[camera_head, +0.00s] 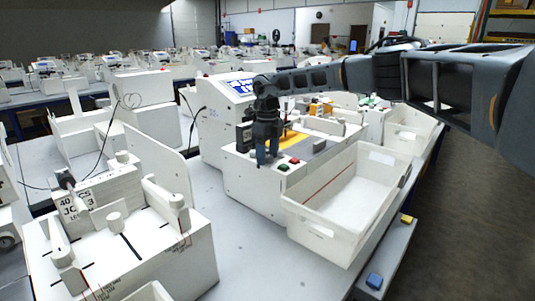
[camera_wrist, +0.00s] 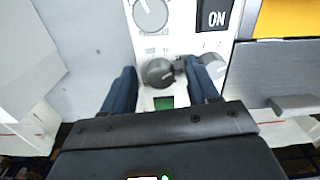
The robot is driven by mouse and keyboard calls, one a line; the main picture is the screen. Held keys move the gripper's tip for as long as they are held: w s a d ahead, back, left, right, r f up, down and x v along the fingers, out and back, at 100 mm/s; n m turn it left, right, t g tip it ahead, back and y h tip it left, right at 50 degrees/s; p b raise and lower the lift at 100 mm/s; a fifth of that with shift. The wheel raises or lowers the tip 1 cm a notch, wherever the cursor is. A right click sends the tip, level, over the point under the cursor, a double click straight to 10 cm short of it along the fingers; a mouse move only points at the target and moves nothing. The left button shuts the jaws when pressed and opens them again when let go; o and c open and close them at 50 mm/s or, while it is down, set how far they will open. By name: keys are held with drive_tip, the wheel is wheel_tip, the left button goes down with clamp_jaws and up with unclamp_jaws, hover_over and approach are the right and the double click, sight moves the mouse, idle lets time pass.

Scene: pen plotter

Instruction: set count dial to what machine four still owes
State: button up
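My gripper (camera_wrist: 160,72) points down over a white control panel (camera_wrist: 170,40), its two dark blue fingers apart. A small dark grey knob (camera_wrist: 158,72) sits between the fingertips; a small gap shows on its left, and contact on its right is unclear. A larger grey dial (camera_wrist: 150,14) is beyond it, partly cut by the frame. The panel lettering is too small to read, so I cannot tell which is the count dial. In the head view my gripper (camera_head: 267,152) is at the front left of a white machine (camera_head: 255,190) and hides the knobs.
A black ON switch (camera_wrist: 214,16) and a green button (camera_wrist: 163,102) are close to the fingers. A white bin (camera_head: 345,200) stands right of the machine, and a blue screen (camera_head: 242,86) behind. Another machine (camera_head: 120,230) stands at left. Bare table lies between.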

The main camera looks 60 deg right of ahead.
sight(268, 156)
drive_tip(key=shift+r, duration=0.1)
drive_tip(key=shift+r+b, duration=0.5)
drive_tip(key=shift+r, duration=3.3)
